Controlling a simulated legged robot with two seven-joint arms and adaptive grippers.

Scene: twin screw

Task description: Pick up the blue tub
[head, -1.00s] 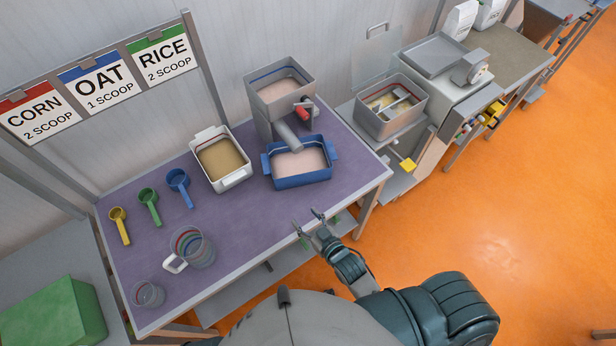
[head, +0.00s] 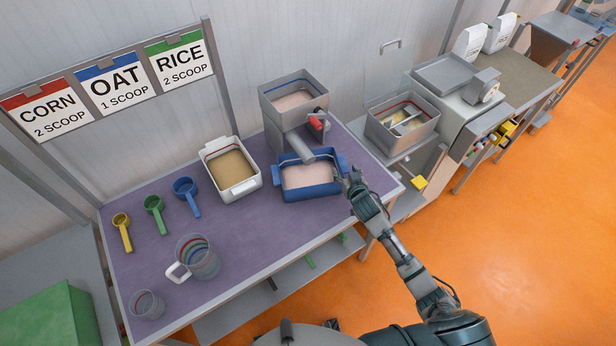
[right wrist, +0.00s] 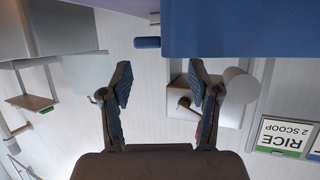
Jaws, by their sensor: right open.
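The blue tub (head: 312,191) stands on the purple table top, under the spout of a grey dispenser, and holds a pale pinkish fill. It has a blue handle on each side. My right gripper (head: 348,182) is open and empty at the tub's right side, close to the right handle. In the right wrist view the open fingers (right wrist: 163,85) are apart with nothing between them, and a blue surface of the tub (right wrist: 240,28) fills the top. I cannot tell whether a finger touches the tub. My left gripper is not in view.
The grey dispenser (head: 291,92) stands behind the tub. A white tub (head: 238,192) with tan fill stands to its left. Blue, green and yellow scoops, a jug (head: 199,258) and a glass (head: 148,304) are farther left. The table's front middle is clear.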

